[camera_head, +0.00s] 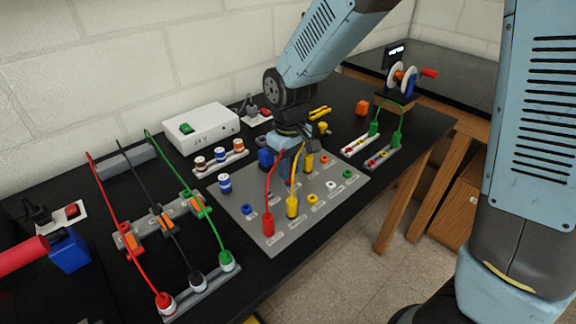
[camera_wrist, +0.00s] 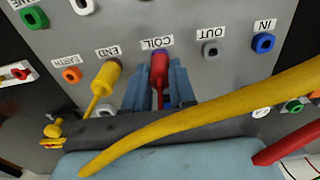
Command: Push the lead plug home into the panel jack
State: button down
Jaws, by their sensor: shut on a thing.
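The grey jack panel (camera_head: 325,199) lies on the black bench. In the wrist view, my gripper (camera_wrist: 159,84) is shut on a red lead plug (camera_wrist: 160,68), with a blue finger on each side. The plug's tip is at the jack labelled COIL (camera_wrist: 157,52), whose purple rim shows behind it. I cannot tell whether the plug is fully seated. In the head view, my gripper (camera_head: 286,163) is low over the panel's back part, and the held plug is mostly hidden. The red lead (camera_head: 269,181) runs to another red plug (camera_head: 267,224) at the panel's front.
A yellow plug (camera_wrist: 106,74) stands in the END jack beside my gripper. Its yellow lead (camera_wrist: 200,115) crosses close to the wrist camera. Another yellow plug (camera_head: 292,207) stands at the panel's front. A white power box (camera_head: 203,128) stands behind; red, black and green leads stand left.

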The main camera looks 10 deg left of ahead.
aim_at(293, 167)
jog(key=shift+s, duration=0.1)
dwell(0.7)
jog(key=c, duration=0.8)
grip_release()
jog(key=shift+c, duration=0.2)
notch_tip(293, 167, up, 14)
jog(key=shift+f, duration=0.15)
jog(key=shift+d, duration=0.1)
jog(key=s+d+r+m+t, duration=0.1)
jog(key=d+r+m, duration=0.15)
jog(key=d, duration=0.55)
jog(key=d+r+m+t, duration=0.15)
jog(key=d+r, duration=0.25)
jog(key=d, duration=0.4)
jog(key=s+d+m+t, duration=0.1)
jog(key=s+d+m, duration=0.2)
jog(key=s+d, duration=0.2)
jog(key=s+d+r+m+t, duration=0.1)
jog(key=s+d+m+t, duration=0.1)
jog(key=d, duration=0.7)
jog(key=s+m, duration=0.1)
jog(key=s, duration=0.1)
jog(key=shift+s, duration=0.35)
